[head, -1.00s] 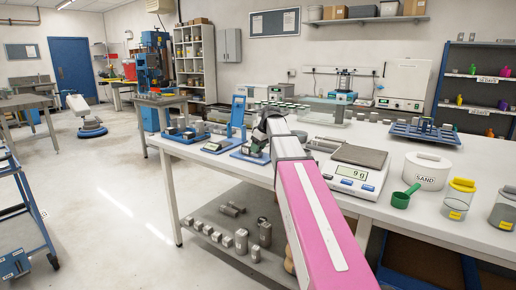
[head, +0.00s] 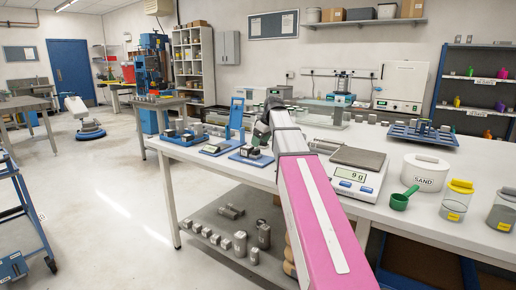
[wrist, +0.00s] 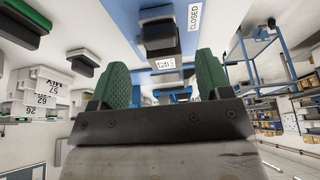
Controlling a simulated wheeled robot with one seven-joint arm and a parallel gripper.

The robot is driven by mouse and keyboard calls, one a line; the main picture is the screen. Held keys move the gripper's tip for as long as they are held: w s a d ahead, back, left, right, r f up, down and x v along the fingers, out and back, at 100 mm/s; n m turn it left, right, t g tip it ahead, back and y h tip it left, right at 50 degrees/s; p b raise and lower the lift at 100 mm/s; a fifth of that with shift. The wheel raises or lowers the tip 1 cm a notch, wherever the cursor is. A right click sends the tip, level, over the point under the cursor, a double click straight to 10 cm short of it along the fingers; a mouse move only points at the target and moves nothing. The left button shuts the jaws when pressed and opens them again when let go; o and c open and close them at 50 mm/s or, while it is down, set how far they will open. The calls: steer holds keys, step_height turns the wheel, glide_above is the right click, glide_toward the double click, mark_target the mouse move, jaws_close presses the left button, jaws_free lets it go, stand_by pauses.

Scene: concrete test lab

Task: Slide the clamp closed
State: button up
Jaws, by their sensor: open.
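The clamp appears to be the small fixture on a blue base plate (head: 250,158) near the left front of the bench. In the wrist view, a dark block with a grey lower part (wrist: 159,35) stands on a blue plate (wrist: 125,20). A white CLOSED label (wrist: 195,16) lies just right of the block. My gripper (wrist: 162,64) is open and empty, with green ribbed pads on both fingers. The block shows beyond and between the fingertips, apparently apart from them. In the head view my gripper (head: 261,134) is above and close to the fixture, partly hidden by my arm.
A blue upright stand (head: 237,113) and a small blue-based device (head: 214,148) stand left of the clamp. A scale (head: 356,175), SAND tub (head: 426,172) and green scoop (head: 402,199) are on the right. Metal pieces (head: 240,243) lie on the lower shelf.

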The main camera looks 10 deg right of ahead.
steer(key=v, duration=0.5)
steer(key=shift+d+r, duration=0.1)
steer(key=shift+r, duration=0.2)
